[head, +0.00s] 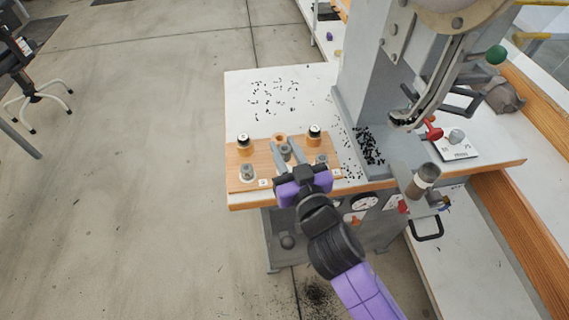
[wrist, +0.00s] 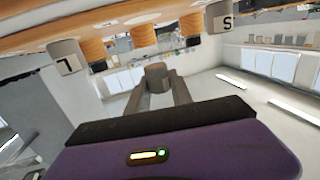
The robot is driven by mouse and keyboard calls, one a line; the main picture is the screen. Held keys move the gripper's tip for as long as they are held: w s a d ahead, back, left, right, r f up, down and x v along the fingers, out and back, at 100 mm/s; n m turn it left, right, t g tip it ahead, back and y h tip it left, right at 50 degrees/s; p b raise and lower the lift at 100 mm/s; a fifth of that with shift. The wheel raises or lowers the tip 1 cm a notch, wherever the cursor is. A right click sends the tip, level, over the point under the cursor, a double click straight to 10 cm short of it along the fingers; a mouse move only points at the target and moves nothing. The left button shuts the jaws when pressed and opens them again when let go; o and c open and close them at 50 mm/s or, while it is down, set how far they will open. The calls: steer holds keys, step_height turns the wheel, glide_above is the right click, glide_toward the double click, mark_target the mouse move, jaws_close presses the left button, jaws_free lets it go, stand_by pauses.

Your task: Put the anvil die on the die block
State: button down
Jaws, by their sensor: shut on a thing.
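My gripper (head: 285,150) is shut on a small grey cylinder (head: 286,153), seemingly the anvil die. In the wrist view the same cylinder (wrist: 156,71) stands between the two grey fingers. It is over the wooden board (head: 233,184) at the front of the white table; I cannot tell if it is clear of the board. I cannot tell for certain which part is the die block.
A white plate (head: 462,151) bears another grey cylinder. Small black bits litter the tabletop (head: 310,85), which is otherwise free behind the board.

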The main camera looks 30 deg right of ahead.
steer(key=shift+f+b, duration=0.7)
steer(key=shift+f, duration=1.75)
steer(key=shift+f, duration=0.15)
steer(key=c, duration=1.1)
jaws_free()
steer(key=shift+c, duration=0.2)
steer(key=shift+r, duration=0.25)
steer(key=s+a+b, duration=0.1)
steer(key=s+b, duration=0.2)
steer(key=s, duration=0.9)
steer(key=shift+a+r+b, duration=0.2)
steer(key=shift+b, duration=0.1)
